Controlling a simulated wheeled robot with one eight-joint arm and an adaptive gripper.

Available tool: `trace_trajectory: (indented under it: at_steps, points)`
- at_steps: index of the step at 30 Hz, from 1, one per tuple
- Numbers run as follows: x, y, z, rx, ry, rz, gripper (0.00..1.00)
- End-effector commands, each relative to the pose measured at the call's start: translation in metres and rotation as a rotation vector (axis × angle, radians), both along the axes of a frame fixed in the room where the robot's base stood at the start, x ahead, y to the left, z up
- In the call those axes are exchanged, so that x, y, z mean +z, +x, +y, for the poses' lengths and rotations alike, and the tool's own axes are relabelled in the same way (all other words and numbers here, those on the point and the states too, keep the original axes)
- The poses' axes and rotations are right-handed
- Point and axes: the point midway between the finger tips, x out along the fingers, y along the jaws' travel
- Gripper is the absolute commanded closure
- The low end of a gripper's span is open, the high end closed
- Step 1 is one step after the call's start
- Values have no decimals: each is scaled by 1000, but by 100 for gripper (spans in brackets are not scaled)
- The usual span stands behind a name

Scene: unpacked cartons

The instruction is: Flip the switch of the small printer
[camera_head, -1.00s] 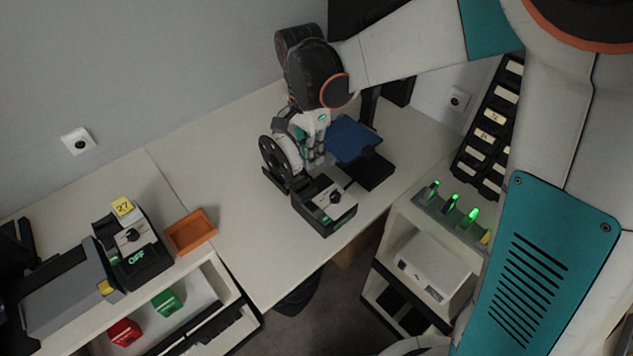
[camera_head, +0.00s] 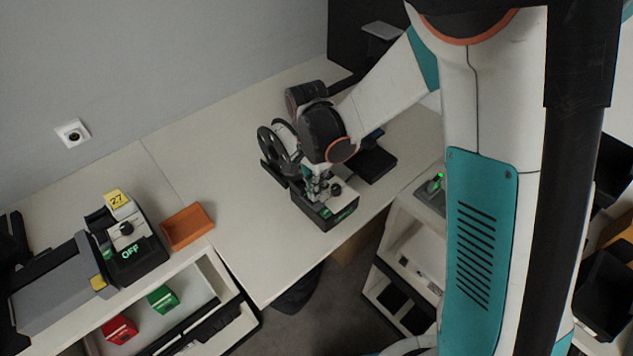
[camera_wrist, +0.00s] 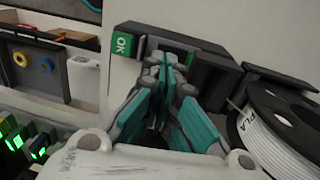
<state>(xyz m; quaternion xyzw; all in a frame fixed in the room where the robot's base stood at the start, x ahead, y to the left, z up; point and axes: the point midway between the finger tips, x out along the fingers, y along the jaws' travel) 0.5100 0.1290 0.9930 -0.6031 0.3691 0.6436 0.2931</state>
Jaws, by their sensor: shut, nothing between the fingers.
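The small printer stands on the middle table, with a dark spool (camera_head: 277,143) at its left and a dark flat bed (camera_head: 374,163) at its right. In front is its dark control box (camera_head: 327,220) with a pale top, a black knob switch (camera_head: 336,188) and a green lit display. My gripper (camera_head: 317,196) is shut and empty, low over the left part of the box, beside the knob.
A second box with a knob (camera_head: 126,229), an OFF display and a yellow 27 tag stands at the left. Next to it is an orange tray (camera_head: 187,227). The white PLA spool (camera_wrist: 280,130) is close to my gripper's right. The front middle table is clear.

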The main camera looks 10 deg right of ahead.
Motion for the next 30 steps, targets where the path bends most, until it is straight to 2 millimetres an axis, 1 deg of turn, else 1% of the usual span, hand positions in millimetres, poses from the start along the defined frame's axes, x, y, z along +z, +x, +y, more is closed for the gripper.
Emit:
trace_trajectory:
  at_steps: [10, 16, 25, 30]
  points:
    - [-1, 0, 0, 0, 2, -3, 100]
    - [-9, -3, -2, 0, 44, -63, 100]
    - [-7, -1, -1, 1, 41, -60, 100]
    - [-7, 4, 3, 1, 41, -60, 100]
